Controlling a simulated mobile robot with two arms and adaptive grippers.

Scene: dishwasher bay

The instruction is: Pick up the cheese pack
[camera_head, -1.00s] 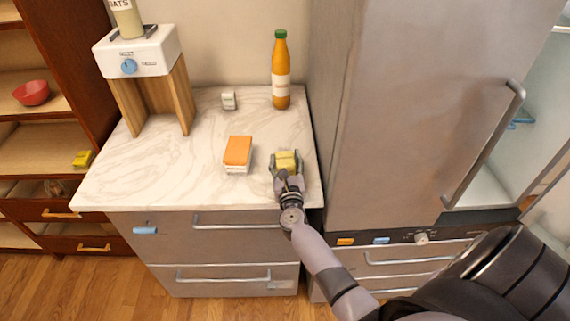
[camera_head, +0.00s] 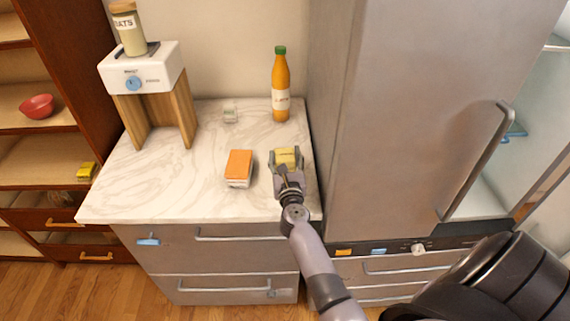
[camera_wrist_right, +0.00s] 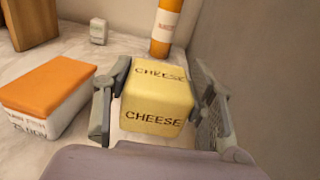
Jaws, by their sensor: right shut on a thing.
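The cheese pack is a yellow block with "CHEESE" printed on it. In the head view the cheese pack (camera_head: 286,156) is at the right part of the marble counter, near the fridge. My right gripper (camera_head: 286,160) is around it. In the right wrist view the cheese pack (camera_wrist_right: 158,98) sits between the two fingers of my right gripper (camera_wrist_right: 160,100), which is shut on it. I cannot tell whether the pack is lifted off the counter. My left gripper is not in view.
An orange-lidded white box (camera_head: 239,168) stands left of the gripper. Behind are an orange bottle (camera_head: 281,88) and a small white container (camera_head: 230,113). A white dispenser (camera_head: 143,79) stands back left. The fridge (camera_head: 400,110) borders the right. The counter's front left (camera_head: 150,195) is clear.

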